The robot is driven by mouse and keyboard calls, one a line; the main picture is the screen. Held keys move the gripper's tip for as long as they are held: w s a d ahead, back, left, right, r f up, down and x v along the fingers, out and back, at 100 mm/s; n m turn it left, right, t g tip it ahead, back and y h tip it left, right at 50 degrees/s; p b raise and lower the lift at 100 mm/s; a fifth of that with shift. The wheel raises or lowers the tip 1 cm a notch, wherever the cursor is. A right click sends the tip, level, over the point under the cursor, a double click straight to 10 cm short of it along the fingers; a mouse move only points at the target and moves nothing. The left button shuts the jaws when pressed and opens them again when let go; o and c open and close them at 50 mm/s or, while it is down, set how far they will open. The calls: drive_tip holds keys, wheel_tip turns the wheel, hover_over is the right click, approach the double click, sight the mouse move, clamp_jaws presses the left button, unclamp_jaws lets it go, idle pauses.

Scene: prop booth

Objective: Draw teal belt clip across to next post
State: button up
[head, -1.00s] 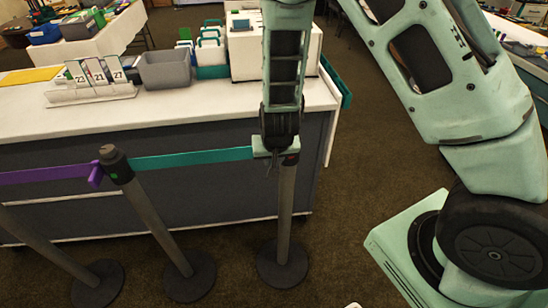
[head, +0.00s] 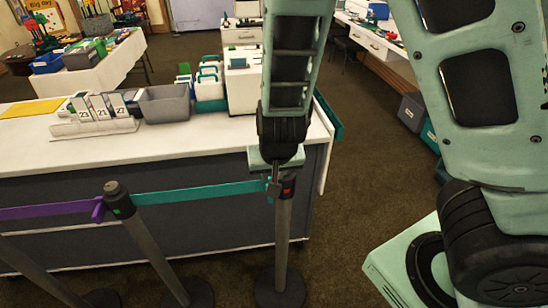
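The teal belt (head: 205,193) is stretched from the middle post (head: 138,235), which has a green mark on its dark head, to the right post (head: 283,240), which has a red mark near its top. The belt's clip end is at the right post's head, largely hidden by my gripper (head: 273,188). My gripper points down at the left side of that head. Its fingers are small and dark here, and I cannot tell whether they are shut on the clip or whether the clip is seated in the post.
A purple belt (head: 45,212) runs left from the middle post. Behind the posts is a white-topped counter (head: 40,135) with a grey bin (head: 165,104), number cards (head: 100,108) and a white box (head: 243,85). Brown carpet (head: 345,190) is open to the right.

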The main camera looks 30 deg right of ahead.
drive_tip(key=p+v, duration=0.1)
drive_tip(key=v, duration=0.1)
drive_tip(key=shift+s+r, duration=0.15)
drive_tip(key=shift+r, duration=0.15)
drive_tip(key=shift+a, duration=0.15)
drive_tip(key=s+a+r+n+g+y, duration=0.3)
drive_tip(key=s+a+r+n+y, duration=0.1)
drive_tip(key=s+a, duration=0.4)
drive_tip(key=s+r+n+g+h, duration=0.1)
drive_tip(key=s+r+n+h, duration=0.1)
drive_tip(key=s+r+n, duration=0.5)
drive_tip(key=s, duration=0.4)
drive_tip(key=shift+a, duration=0.25)
drive_tip(key=shift+w, duration=0.1)
idle(0.3)
